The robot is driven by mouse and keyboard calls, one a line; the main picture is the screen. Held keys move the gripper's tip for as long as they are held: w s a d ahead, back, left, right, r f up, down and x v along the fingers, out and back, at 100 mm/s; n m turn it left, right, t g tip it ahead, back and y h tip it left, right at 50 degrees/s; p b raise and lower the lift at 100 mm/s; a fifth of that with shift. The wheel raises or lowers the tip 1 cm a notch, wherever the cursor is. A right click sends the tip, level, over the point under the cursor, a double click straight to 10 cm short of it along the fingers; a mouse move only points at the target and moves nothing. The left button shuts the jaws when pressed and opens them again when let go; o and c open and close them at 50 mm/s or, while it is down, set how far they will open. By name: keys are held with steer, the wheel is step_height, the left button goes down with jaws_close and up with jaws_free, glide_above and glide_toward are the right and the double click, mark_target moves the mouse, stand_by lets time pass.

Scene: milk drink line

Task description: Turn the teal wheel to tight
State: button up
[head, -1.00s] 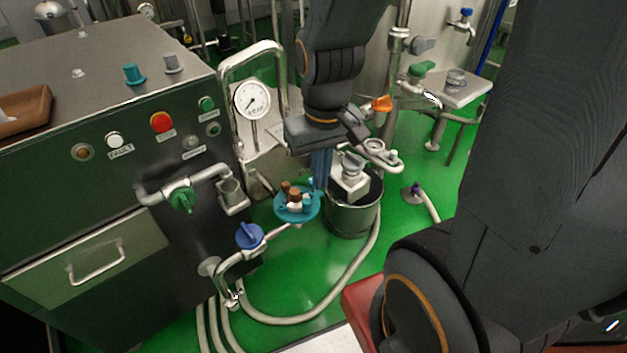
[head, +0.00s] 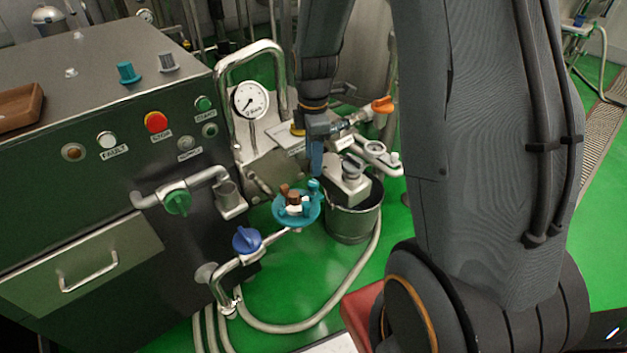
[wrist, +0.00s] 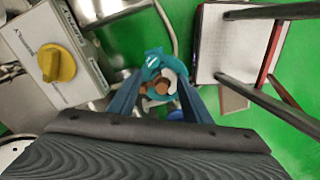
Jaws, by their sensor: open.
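The teal wheel (head: 283,213) sits on a pipe low beside the steel machine, with brown and white pieces at its hub. In the head view my gripper (head: 316,168) points down just above and to the right of the wheel, with blue fingers. In the wrist view my gripper (wrist: 160,92) is open, one finger on each side of the wheel (wrist: 151,64) in the picture. Nothing is held. The gripper body covers the near part of that view, and I cannot tell whether the fingers touch the wheel.
A blue handle (head: 247,239) is on the pipe left of the wheel. A steel bucket (head: 353,225) stands close on the right. A gauge (head: 249,100) and bent pipe rise behind. A hose (head: 330,298) curves over the green floor. A yellow knob (wrist: 57,64) shows in the wrist view.

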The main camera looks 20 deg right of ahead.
mark_target(314, 182)
steer(key=shift+w+d+f+n, duration=0.25)
steer(key=shift+w+f+n, duration=0.25)
steer(key=shift+n, duration=0.05)
steer(key=shift+w+d+f+n, duration=0.2)
steer(key=shift+w+f+n, duration=0.25)
steer(key=shift+f+n, duration=0.1)
steer(key=shift+f+p, duration=0.5)
steer(key=shift+f, duration=3.25)
steer(key=c, duration=1)
steer(key=shift+c, duration=0.2)
